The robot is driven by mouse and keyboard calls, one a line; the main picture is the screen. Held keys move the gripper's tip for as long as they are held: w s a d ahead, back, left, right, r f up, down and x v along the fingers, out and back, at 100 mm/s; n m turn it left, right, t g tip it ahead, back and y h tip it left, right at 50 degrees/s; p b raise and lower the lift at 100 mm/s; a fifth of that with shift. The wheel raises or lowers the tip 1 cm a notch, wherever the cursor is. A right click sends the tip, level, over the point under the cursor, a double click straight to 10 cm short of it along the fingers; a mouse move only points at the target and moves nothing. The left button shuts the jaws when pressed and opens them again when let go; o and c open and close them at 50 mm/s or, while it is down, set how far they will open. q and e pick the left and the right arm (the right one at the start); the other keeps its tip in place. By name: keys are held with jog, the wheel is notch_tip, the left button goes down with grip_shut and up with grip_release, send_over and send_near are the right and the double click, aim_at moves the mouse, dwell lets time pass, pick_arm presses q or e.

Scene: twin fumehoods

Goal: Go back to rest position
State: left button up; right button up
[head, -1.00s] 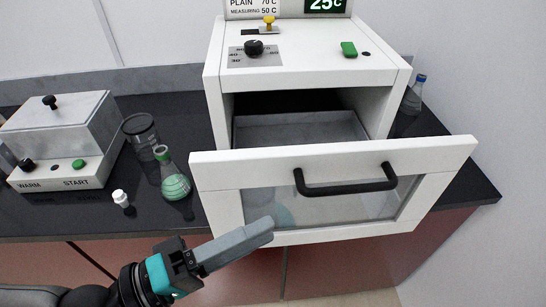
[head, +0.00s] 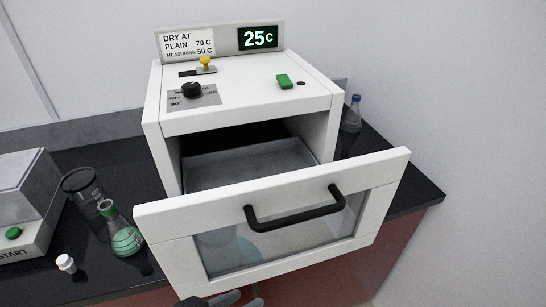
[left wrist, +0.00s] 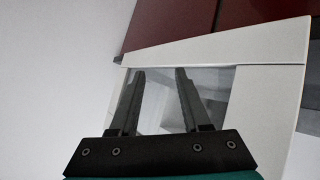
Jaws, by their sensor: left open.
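My left gripper shows only as grey fingertips (head: 232,299) at the bottom edge of the head view, below the drawer front of the white drying oven. In the left wrist view its two dark fingers (left wrist: 160,75) are apart with nothing between them. Behind them is the drawer front (left wrist: 262,90) with its clear pane. Whether the fingers touch it I cannot tell. The white oven (head: 250,100) has its drawer pulled out, and the drawer front (head: 168,225) with its black handle (head: 296,214) faces me. My right gripper is not in view.
A flask of green liquid (head: 122,235), an empty beaker (head: 82,190) and a small white-capped item (head: 66,264) stand left of the oven. A grey box with a START button (head: 22,215) is further left. A blue-capped bottle (head: 352,115) stands behind right.

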pick_arm(q)
jog(key=s+a+f+n+g+y, duration=0.2)
jog(key=s+a+f+g+y, duration=0.25)
jog(key=a+f+y, duration=0.4)
notch_tip(320, 180, down, 24)
jog(key=s+a+g+h+b, duration=0.1)
jog(key=s+a+b, duration=0.1)
jog(key=s+b, duration=0.1)
jog(key=s+a+f+g+b, duration=0.1)
jog(key=s+a+f+b, duration=0.1)
jog(key=s+f, duration=1.3)
notch_tip(320, 180, down, 2)
jog(key=shift+s+a+f+m+g+b, duration=0.25)
jog(key=shift+a+m+g+b, duration=0.15)
jog(key=shift+b, duration=0.35)
